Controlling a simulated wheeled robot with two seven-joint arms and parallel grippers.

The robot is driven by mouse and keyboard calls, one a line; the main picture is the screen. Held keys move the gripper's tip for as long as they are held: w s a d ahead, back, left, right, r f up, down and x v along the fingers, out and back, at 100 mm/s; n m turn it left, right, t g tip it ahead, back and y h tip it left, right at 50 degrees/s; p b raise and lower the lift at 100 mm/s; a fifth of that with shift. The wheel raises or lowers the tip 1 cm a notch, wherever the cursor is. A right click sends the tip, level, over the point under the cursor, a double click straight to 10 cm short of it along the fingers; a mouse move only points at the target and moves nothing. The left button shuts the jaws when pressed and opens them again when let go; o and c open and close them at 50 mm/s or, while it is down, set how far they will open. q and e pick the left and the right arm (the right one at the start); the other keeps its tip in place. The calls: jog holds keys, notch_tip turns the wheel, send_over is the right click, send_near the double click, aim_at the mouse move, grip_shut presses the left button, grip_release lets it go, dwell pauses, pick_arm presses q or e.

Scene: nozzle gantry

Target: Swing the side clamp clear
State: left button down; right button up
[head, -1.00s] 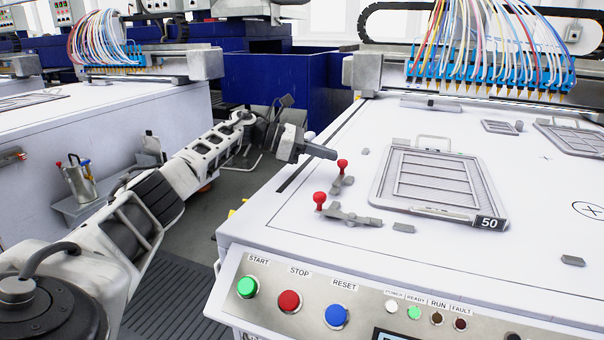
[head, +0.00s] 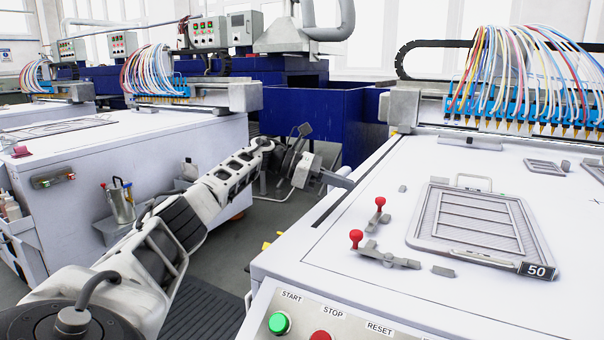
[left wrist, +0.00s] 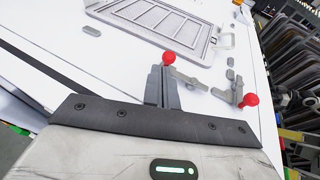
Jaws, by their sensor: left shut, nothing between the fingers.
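Two toggle clamps with red ball knobs stand on the white table at the near left of a grey framed plate (head: 478,222) marked 50. The farther clamp (head: 377,218) is beside the plate's left side. The nearer clamp (head: 385,257) is at its near left corner. My left gripper (head: 344,182) is shut and empty, above the table's left edge, left of the farther clamp's knob and apart from it. In the left wrist view, my shut fingers (left wrist: 162,88) show just left of that clamp's knob (left wrist: 168,59). The nearer clamp's knob (left wrist: 251,99) is further right.
Small grey blocks, one of them at the plate's near edge (head: 443,271), lie on the table. A nozzle row with coloured hoses (head: 525,75) spans the back. A button panel (head: 350,318) is along the front. A second white machine (head: 110,150) stands left across an aisle.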

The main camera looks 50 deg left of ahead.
pick_arm(q)
jog(key=v, duration=1.1)
jog(key=shift+d+p, duration=0.1)
jog(key=shift+p, duration=0.2)
